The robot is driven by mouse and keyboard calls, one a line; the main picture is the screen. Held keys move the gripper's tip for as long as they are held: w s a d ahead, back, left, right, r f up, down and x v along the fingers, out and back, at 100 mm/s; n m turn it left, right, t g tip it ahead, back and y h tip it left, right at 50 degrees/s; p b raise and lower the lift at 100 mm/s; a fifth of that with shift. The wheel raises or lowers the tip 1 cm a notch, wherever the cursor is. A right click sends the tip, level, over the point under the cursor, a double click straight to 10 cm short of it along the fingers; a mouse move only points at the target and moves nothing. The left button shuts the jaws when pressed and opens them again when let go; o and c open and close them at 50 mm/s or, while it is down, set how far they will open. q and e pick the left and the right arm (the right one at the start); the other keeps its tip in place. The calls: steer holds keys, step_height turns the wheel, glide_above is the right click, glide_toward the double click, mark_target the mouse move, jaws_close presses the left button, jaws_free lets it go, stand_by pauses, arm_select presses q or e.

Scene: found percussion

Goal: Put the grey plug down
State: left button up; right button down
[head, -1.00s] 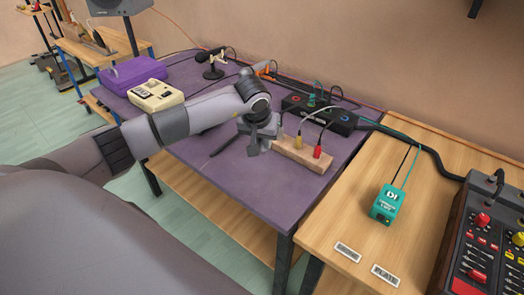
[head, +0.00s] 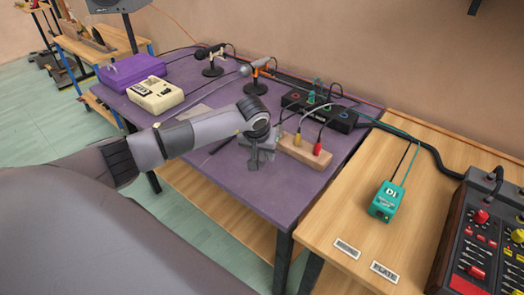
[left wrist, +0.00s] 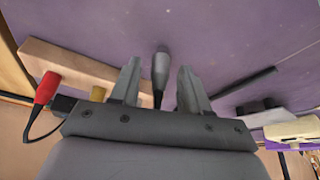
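My left gripper (head: 256,161) is over the purple table, in front of the wooden block (head: 303,152). In the left wrist view its two fingers (left wrist: 160,88) stand apart with the grey plug (left wrist: 160,70) between them. There is a visible gap on each side of the plug, and purple tabletop shows behind it. I cannot tell whether the plug touches the table. In the head view I cannot make out the plug near the gripper. My right gripper is in neither view.
The block holds a red plug (head: 318,149) and a yellow plug (head: 298,139). A black box (head: 325,112) with cables stands behind it. A dark rod (left wrist: 245,88) lies on the table. The purple front area (head: 245,197) is clear.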

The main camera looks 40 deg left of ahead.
arm_select(q)
steer(key=shift+r, duration=0.35)
steer(key=v, duration=1.1)
steer(key=shift+s+r+b, duration=0.2)
steer(key=shift+r+b, duration=0.05)
steer(key=shift+b, duration=0.2)
